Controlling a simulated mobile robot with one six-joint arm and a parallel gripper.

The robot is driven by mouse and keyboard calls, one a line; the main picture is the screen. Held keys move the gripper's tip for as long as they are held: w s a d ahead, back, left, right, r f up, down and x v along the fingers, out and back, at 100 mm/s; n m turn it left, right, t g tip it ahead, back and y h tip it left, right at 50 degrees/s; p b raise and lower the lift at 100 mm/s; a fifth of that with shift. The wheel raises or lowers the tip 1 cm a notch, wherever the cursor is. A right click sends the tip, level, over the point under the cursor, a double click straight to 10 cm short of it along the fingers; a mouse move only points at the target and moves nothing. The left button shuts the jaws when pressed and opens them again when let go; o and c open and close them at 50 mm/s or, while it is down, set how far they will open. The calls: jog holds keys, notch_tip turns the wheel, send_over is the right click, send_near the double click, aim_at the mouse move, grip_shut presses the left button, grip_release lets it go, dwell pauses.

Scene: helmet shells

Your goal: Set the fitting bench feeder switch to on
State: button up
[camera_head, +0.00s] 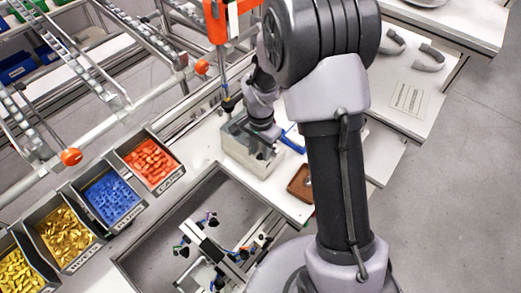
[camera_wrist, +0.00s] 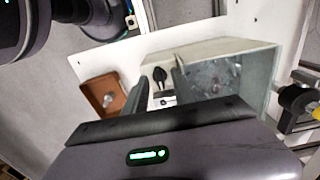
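The feeder is a pale box (camera_wrist: 205,50) with a clear-sided bin of small metallic parts, standing on the white bench. On its end panel is a black rotary switch knob (camera_wrist: 159,75), with a small dark-and-white label or fitting below it. I cannot read the on and off marks. My gripper (camera_wrist: 162,70) is open, with its two dark fingers apart on either side of the knob in the wrist view. I cannot tell whether they touch it. In the head view the feeder (camera_head: 235,150) shows below my wrist, and the knob and fingertips are hidden.
A brown tray (camera_wrist: 92,88) with a small metal piece sits beside the feeder; it also shows in the head view (camera_head: 293,181). Bins of red (camera_head: 150,160), blue (camera_head: 112,196) and yellow parts stand at left. An orange-headed tool post (camera_head: 217,28) rises behind the feeder.

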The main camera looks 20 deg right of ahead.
jog(key=shift+f, duration=0.1)
grip_shut()
dwell(0.4)
jog(key=n, duration=0.4)
jog(key=shift+b, duration=0.4)
jog(key=n, duration=0.4)
jog(key=shift+n, duration=0.4)
jog(key=n, duration=0.4)
jog(key=shift+n, duration=2.5)
jog(key=shift+w+p, duration=0.1)
jog(key=shift+p, duration=0.2)
